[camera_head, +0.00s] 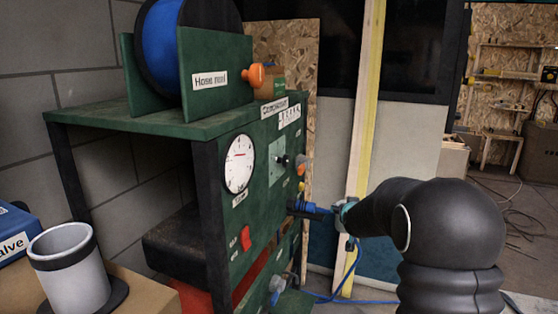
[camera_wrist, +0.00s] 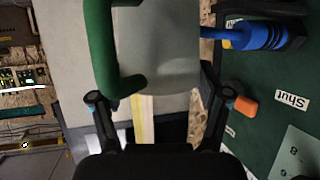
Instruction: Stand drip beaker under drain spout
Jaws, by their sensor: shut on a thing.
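In the wrist view my gripper (camera_wrist: 160,100) is shut on a pale grey beaker (camera_wrist: 165,45) with a green handle (camera_wrist: 100,45). One finger is at the handle side and the other at the body's right side. The beaker runs out of the top of the picture, so its mouth and tilt cannot be told. A blue fitting (camera_wrist: 265,36) on the green panel lies right of the beaker; it also shows in the head view (camera_head: 312,208). I cannot tell whether it is the drain spout. In the head view my arm hides most of the gripper and beaker.
The green compressor bench (camera_head: 215,165) carries a gauge (camera_head: 239,164), a red switch (camera_head: 246,238) and a blue hose reel (camera_head: 163,45). An orange lever (camera_wrist: 243,106) sits near a "Shut" label. A grey cup (camera_head: 72,275) stands at the lower left. A blue hose (camera_head: 350,275) hangs toward the floor.

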